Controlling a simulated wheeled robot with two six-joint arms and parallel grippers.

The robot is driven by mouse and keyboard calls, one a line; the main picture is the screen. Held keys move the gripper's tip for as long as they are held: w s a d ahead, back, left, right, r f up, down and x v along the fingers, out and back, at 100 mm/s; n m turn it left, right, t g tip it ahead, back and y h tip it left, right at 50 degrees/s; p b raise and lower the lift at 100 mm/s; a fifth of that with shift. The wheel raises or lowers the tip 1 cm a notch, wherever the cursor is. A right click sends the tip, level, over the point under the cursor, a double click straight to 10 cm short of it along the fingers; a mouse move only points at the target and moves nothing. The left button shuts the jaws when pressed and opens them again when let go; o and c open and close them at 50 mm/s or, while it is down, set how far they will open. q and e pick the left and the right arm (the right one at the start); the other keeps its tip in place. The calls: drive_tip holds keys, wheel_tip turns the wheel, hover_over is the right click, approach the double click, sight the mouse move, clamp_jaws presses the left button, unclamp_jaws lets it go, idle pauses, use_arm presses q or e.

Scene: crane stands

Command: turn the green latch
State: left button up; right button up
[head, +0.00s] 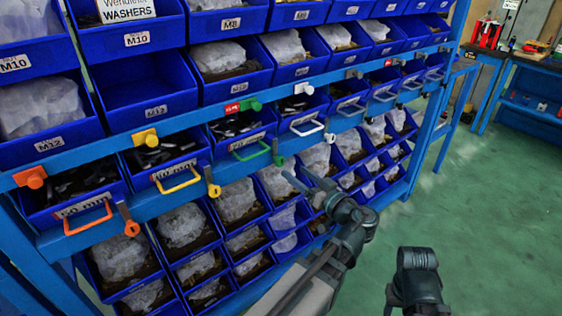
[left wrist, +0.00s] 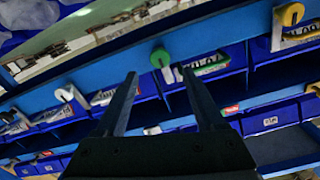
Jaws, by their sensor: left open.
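The green latch (head: 278,156) sits on the blue rail below the row of bins with coloured handles, just right of the green bin handle (head: 250,152). Its round green knob (left wrist: 159,56) shows in the left wrist view, with a short arm pointing down in that picture. My left gripper (head: 297,177) is below and right of the latch in the head view, apart from it. In the left wrist view its open fingers (left wrist: 159,73) point toward the knob, which appears between the tips. A dark part of my right arm shows at lower right; its fingers are not visible.
A yellow latch (head: 213,187), an orange latch (head: 131,226) and a white latch (head: 330,137) share the rail. A second green piece (head: 254,104) is on the upper rail. Blue bins (head: 184,243) fill the rack below. Green floor (head: 470,210) is clear at right.

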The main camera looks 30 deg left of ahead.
sight(282, 162)
use_arm(q)
drive_tip(key=x, duration=0.8)
drive_tip(key=shift+c, duration=0.3)
clamp_jaws()
